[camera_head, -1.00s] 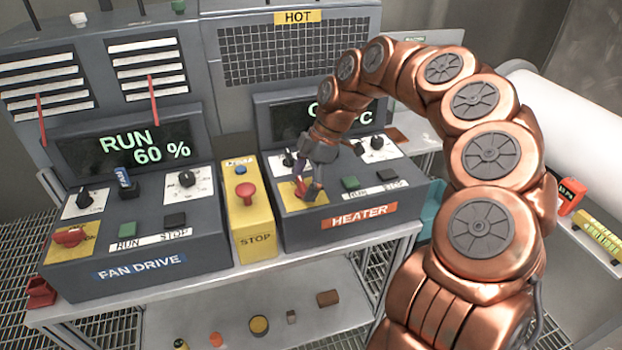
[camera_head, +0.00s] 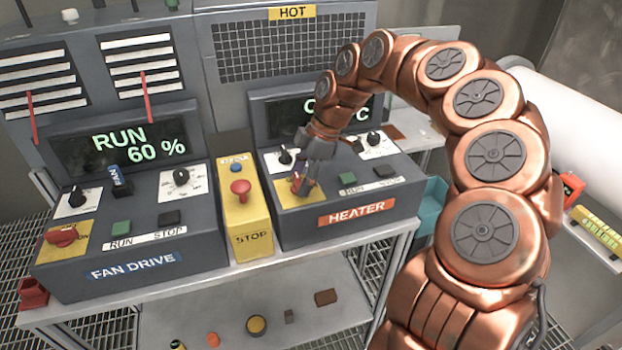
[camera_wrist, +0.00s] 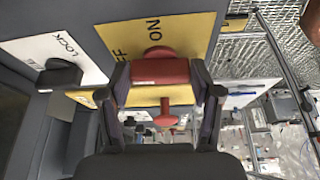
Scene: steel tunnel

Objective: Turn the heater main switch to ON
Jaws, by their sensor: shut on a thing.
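The heater box (camera_head: 345,215) carries an orange HEATER label. Its main switch is a red rotary handle on a yellow plate (camera_head: 284,197) at the front left. In the wrist view the red handle (camera_wrist: 160,72) lies between the two fingers, and the yellow plate (camera_wrist: 190,38) shows ON and part of OFF beyond it. My gripper (camera_head: 303,184) reaches down onto the switch and is shut on the handle; it also shows in the wrist view (camera_wrist: 162,95). The fingers cover part of the handle, so its exact angle is hard to read.
Knobs, a green button (camera_head: 347,178) and a dark button (camera_head: 384,171) sit close right of my gripper. A yellow STOP box (camera_head: 247,217) with a red mushroom button (camera_head: 240,188) stands left. The fan drive box (camera_head: 130,240) is further left.

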